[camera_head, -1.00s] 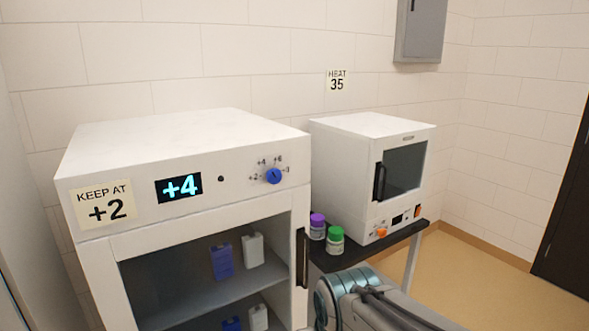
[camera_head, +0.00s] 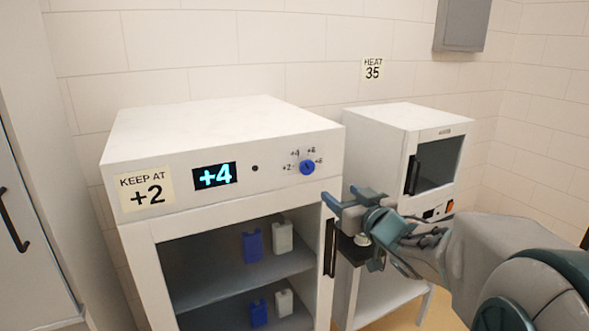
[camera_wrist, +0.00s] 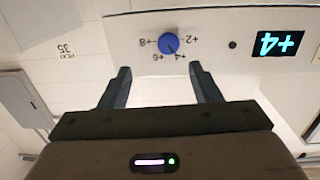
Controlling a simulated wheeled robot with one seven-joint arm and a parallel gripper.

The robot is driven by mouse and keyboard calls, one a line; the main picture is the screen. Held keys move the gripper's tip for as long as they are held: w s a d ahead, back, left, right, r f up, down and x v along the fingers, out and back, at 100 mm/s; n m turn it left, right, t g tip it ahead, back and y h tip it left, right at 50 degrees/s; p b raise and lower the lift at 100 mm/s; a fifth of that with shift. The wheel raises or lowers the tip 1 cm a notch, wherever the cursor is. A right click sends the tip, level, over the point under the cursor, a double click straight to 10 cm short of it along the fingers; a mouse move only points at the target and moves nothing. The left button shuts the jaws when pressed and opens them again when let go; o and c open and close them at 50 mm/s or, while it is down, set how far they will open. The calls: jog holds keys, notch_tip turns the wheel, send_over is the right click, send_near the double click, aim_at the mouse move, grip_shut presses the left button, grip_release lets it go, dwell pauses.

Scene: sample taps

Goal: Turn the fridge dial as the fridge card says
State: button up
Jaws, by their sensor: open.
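The fridge card (camera_head: 147,190) reads "KEEP AT +2" on the white fridge's upper left front. The fridge display (camera_head: 215,176) shows +4, and it also shows upside down in the wrist view (camera_wrist: 278,43). The blue fridge dial (camera_head: 307,167) sits at the panel's right, with marks +2 to +8 around it. In the wrist view the dial (camera_wrist: 168,44) appears with its pointer line towards +4. My gripper (camera_head: 343,198) is open and empty, to the lower right of the dial. In the wrist view its fingertips (camera_wrist: 160,68) are apart from the dial, which shows between and beyond them.
The fridge's glass door (camera_head: 215,270) has a dark handle (camera_head: 329,247) below my gripper; blue and white containers stand inside. A white oven (camera_head: 395,140) stands to the right under a "HEAT 35" card (camera_head: 373,69). A grey box (camera_head: 461,25) hangs on the wall.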

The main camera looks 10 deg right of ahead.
aim_at(308, 169)
jog(key=shift+n+y, duration=0.3)
jog(key=shift+y, duration=0.2)
jog(key=x, duration=0.4)
jog(key=p+x, duration=0.1)
jog(key=x, duration=0.4)
jog(key=p+x, duration=0.1)
jog(key=x, duration=0.4)
jog(key=shift+a+r, duration=0.25)
jog(key=shift+r, duration=0.1)
jog(key=shift+s, duration=0.1)
jog(key=c, duration=0.9)
